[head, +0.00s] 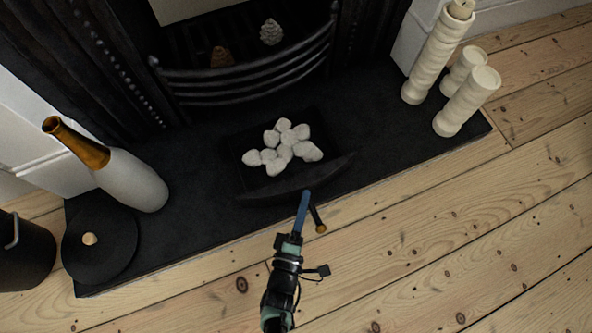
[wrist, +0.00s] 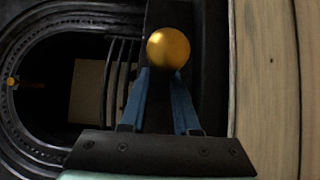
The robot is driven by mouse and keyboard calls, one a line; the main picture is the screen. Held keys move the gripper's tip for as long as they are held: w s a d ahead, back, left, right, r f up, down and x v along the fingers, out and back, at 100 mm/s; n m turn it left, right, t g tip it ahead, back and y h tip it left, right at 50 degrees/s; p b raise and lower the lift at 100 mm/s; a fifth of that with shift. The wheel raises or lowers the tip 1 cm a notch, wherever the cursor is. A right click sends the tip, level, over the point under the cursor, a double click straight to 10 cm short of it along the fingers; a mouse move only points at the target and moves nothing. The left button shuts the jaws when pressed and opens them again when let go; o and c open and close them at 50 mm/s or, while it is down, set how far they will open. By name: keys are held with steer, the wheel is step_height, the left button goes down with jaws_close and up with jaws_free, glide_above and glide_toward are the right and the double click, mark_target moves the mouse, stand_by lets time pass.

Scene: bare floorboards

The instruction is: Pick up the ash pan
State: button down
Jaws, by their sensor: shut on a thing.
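The ash pan (head: 268,190) is a dark pan with a curved front edge, sitting on the black hearth and holding several white stones (head: 284,148). A short dark handle with a brass knob (head: 321,228) sticks out from its front. My gripper (head: 305,197) reaches the front of the pan from below in the head view, its blue fingers beside the handle. It is shut on the ash pan's handle. In the wrist view the brass knob (wrist: 168,48) shows just beyond the blue fingertips (wrist: 163,78); the grip itself is partly hidden.
A white and amber bottle (head: 130,178) and a round black disc (head: 98,262) stand at the left of the hearth (head: 200,215). A dark bucket (head: 22,255) is at far left. Cream candles (head: 467,100) stand at right. The fireplace grate (head: 250,75) is behind. Floorboards in front are clear.

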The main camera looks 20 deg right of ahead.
step_height(320, 180, up, 28)
steer(key=p, duration=2.1)
steer(key=shift+r, duration=0.15)
